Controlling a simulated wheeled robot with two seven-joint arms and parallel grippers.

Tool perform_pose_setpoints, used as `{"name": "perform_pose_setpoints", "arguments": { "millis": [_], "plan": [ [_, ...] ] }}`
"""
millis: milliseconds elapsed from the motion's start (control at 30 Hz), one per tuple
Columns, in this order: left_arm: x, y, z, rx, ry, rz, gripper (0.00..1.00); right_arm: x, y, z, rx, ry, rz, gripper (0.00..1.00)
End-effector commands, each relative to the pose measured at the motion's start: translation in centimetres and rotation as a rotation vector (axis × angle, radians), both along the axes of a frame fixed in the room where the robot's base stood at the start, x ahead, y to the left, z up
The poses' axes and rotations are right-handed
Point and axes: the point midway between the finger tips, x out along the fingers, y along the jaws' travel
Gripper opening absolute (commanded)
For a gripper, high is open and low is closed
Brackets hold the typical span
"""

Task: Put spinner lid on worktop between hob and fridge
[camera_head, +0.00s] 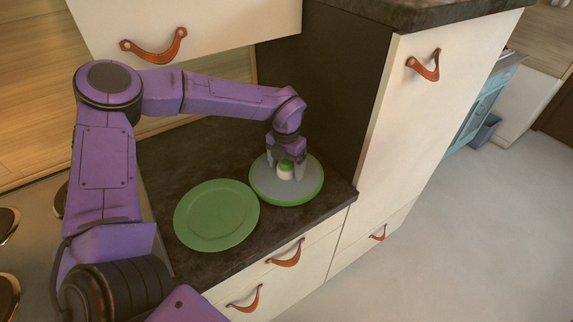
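The spinner lid (261,187) is a round, greyish disc with a green rim and a small white and green knob. It sits on the dark worktop (318,202), near the right end by the tall dark side panel. My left gripper (286,168) is directly over it, pointing down, with its fingers on either side of the knob. I cannot tell whether the fingers touch the knob. My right gripper is not in view. I cannot make out a hob or a fridge.
A green plate (217,214) lies on the worktop just left of the lid. A tall white cabinet (390,140) with leather pulls stands at the right. A white upper cabinet (215,22) hangs above the worktop. White drawers are below the front edge.

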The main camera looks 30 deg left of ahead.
Motion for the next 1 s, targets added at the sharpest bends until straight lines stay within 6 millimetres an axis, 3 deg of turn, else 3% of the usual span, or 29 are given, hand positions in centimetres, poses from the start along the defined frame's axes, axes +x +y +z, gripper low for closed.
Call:
{"name": "perform_pose_setpoints", "arguments": {
  "millis": [167, 600, 767, 1000],
  "plan": [
    [0.1, 0.0, 0.9, 0.0, -0.003, -0.001, 0.81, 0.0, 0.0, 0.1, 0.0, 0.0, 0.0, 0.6],
    [0.0, 0.0, 10.8, 0.002, -0.004, 0.0, 0.81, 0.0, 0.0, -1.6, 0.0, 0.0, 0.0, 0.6],
    [0.0, 0.0, 12.3, 0.0, -0.001, 0.0, 0.81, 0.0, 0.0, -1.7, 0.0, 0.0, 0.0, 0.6],
    [0.0, 0.0, 12.4, 0.0, 0.0, -0.001, 0.81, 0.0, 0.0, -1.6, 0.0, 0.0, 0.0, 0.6]
  ]
}}
